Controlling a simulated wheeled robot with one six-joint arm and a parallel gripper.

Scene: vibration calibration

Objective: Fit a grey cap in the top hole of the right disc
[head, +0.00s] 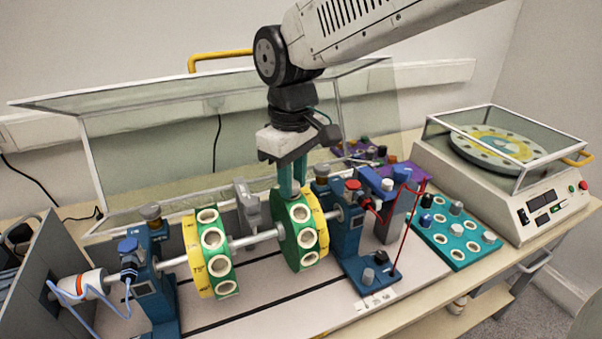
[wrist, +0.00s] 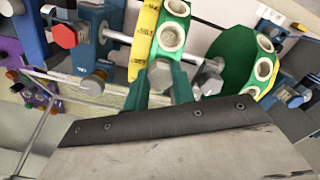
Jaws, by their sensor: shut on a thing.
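The right disc (head: 286,244), green with a yellow band and a row of round white-rimmed holes, sits on a horizontal shaft. It also shows in the wrist view (wrist: 142,46). My gripper (head: 291,190) points down at the top of this disc. In the wrist view its two teal fingers (wrist: 160,84) are shut on a pale grey cap (wrist: 160,74). The cap is at the disc's top edge, in line with the row of holes. The fingers hide the top hole, so I cannot tell how deep the cap sits.
The left disc (head: 221,274) is on the same shaft (head: 252,240). Blue bearing stands (head: 346,238) flank the discs. A teal tray (head: 437,236) with several caps lies right, beside a scale (head: 500,190). A purple tray (head: 405,171) is behind. A raised clear guard (head: 150,140) stands behind.

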